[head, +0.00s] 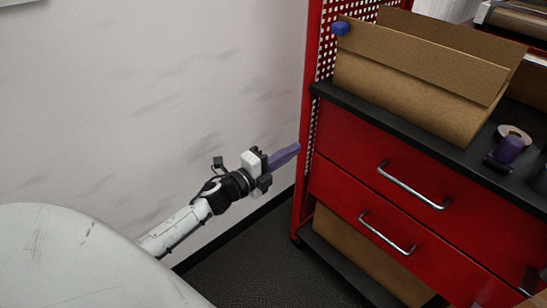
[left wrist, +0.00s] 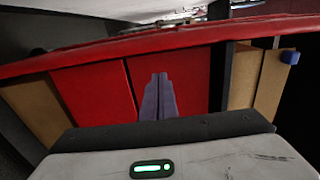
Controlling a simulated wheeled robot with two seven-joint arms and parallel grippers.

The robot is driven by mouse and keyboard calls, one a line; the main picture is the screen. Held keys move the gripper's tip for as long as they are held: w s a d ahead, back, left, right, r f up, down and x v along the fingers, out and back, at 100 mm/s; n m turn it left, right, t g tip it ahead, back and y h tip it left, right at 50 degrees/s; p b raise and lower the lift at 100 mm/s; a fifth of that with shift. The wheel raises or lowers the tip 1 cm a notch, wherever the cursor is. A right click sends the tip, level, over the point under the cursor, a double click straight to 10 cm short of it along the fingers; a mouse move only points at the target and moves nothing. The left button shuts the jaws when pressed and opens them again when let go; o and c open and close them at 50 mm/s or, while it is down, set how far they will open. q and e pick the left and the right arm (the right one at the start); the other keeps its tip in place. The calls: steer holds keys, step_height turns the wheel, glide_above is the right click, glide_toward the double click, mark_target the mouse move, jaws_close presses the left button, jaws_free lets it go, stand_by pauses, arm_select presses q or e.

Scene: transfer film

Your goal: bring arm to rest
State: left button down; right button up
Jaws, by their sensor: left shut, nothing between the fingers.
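My left gripper (head: 286,155) shows in the head view, its purple fingers together and empty. It points right, towards the red upright at the left side of the red workbench (head: 398,160); whether it touches the upright I cannot tell. In the left wrist view its two purple fingers (left wrist: 158,98) lie side by side with nothing between them, in front of red surfaces. My left arm (head: 180,228) comes in from the lower left, in front of the white wall. My right gripper is in neither view.
An open cardboard box (head: 415,85) stands on the dark benchtop. A purple tape dispenser (head: 508,150) and a tape roll (head: 515,132) lie to its right. Drawer handles (head: 413,187) stick out at the front. A blue object (head: 341,28) is at the box's left corner.

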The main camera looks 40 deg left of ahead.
arm_select(q)
steer(key=v, duration=0.4)
steer(key=shift+s+a, duration=0.15)
steer(key=shift+s, duration=0.25)
steer(key=s+d+f+n+g+p, duration=0.1)
steer(key=s+d+f+n+g, duration=0.2)
steer(key=s+d+n, duration=0.3)
steer(key=s+d+f+n+g+p, duration=0.2)
steer(key=s+d+f+n, duration=0.4)
steer(key=s, duration=0.4)
steer(key=s+d+f+n+g+y+p, duration=0.1)
steer(key=s+d+f+n+g, duration=0.3)
steer(key=s, duration=0.4)
steer(key=shift+s+d+f+n, duration=0.25)
steer(key=shift+d+f+n, duration=0.35)
steer(key=shift+d+n, duration=0.5)
